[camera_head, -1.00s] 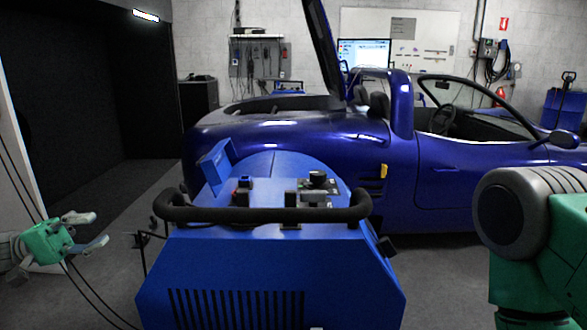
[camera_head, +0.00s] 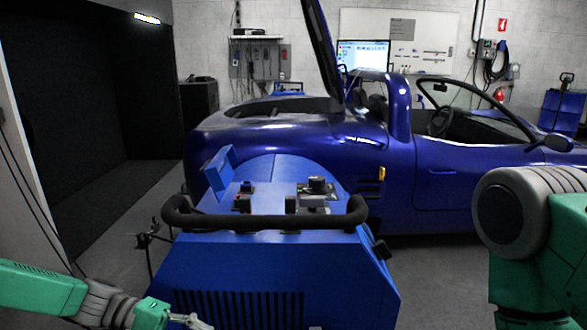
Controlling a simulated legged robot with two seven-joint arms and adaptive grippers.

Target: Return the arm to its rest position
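My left arm (camera_head: 45,288) comes in low from the left. Its green and grey gripper (camera_head: 190,321) is at the bottom edge of the picture, in front of the lower left of the blue dynamometer unit (camera_head: 330,262). Only part of the fingers shows and the rest is cut off, so I cannot tell whether they are open or shut. No held object is visible. My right arm (camera_head: 530,230) is bent at the right side; its gripper is out of view.
The unit has a black padded handlebar (camera_head: 265,221) and several controls on top. A blue open car (camera_head: 440,180) stands close behind it, bonnet raised. A thin black stand (camera_head: 149,245) is left of the unit. Grey floor (camera_head: 115,225) is open at the left.

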